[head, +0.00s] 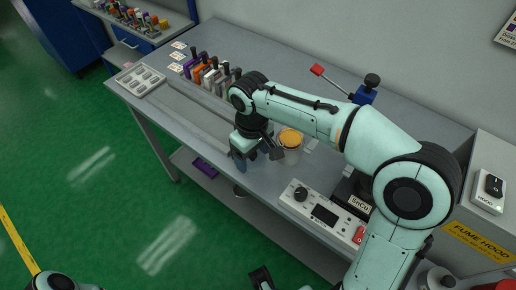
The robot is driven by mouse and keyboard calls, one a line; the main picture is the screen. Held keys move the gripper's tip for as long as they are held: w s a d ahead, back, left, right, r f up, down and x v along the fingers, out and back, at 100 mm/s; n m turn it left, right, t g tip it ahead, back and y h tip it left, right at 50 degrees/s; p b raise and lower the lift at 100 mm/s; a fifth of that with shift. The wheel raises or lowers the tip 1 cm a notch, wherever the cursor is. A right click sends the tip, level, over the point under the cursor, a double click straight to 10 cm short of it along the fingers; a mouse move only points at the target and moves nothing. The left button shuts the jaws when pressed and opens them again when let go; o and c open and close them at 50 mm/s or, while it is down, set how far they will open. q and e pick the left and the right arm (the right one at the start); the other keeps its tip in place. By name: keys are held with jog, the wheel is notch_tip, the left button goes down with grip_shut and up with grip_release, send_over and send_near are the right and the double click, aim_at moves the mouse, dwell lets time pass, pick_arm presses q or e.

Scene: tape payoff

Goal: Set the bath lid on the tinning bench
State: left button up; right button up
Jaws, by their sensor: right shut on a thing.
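My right gripper (255,154) is low over the front middle of the grey tinning bench (215,125), its arm reaching in from the right. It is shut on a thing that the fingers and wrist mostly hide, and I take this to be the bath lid. I cannot tell whether it touches the bench top. A pale round cup with an orange top (291,138) stands just right of the gripper. A dark tip that seems to be my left gripper (262,277) shows at the bottom edge, too cut off to read.
A control box (324,211) with knob and screen is at the bench's right front. A row of coloured tools (207,73) and a pale tray (141,79) are at the left. A red-handled lever (318,70) stands behind.

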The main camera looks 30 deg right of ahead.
jog(key=b, duration=0.4)
send_over(254, 175)
jog(key=shift+w+f, duration=0.1)
jog(key=shift+f, duration=2.1)
jog(key=shift+f+b, duration=0.7)
jog(key=shift+f, duration=0.2)
pick_arm(q)
jog(key=shift+t, duration=0.4)
jog(key=f, duration=0.1)
jog(key=w+f, duration=0.1)
jog(key=f, duration=0.1)
jog(key=w+f, duration=0.1)
jog(key=shift+f, duration=0.15)
jog(key=shift+s, duration=0.1)
pick_arm(e)
jog(key=shift+f, duration=0.15)
jog(key=o, duration=1)
pick_arm(q)
jog(key=shift+g, duration=0.5)
jog(key=shift+s+r+p, duration=0.35)
jog(key=shift+r+p, duration=0.6)
jog(key=shift+p, duration=0.2)
jog(key=shift+s+r+p, duration=0.35)
jog(key=shift+r+p, duration=0.55)
jog(key=shift+p, duration=0.3)
jog(key=shift+s+r+p, duration=0.35)
jog(key=shift+r+p, duration=0.6)
jog(key=shift+p, duration=0.2)
pick_arm(e)
jog(key=shift+r, duration=3.55)
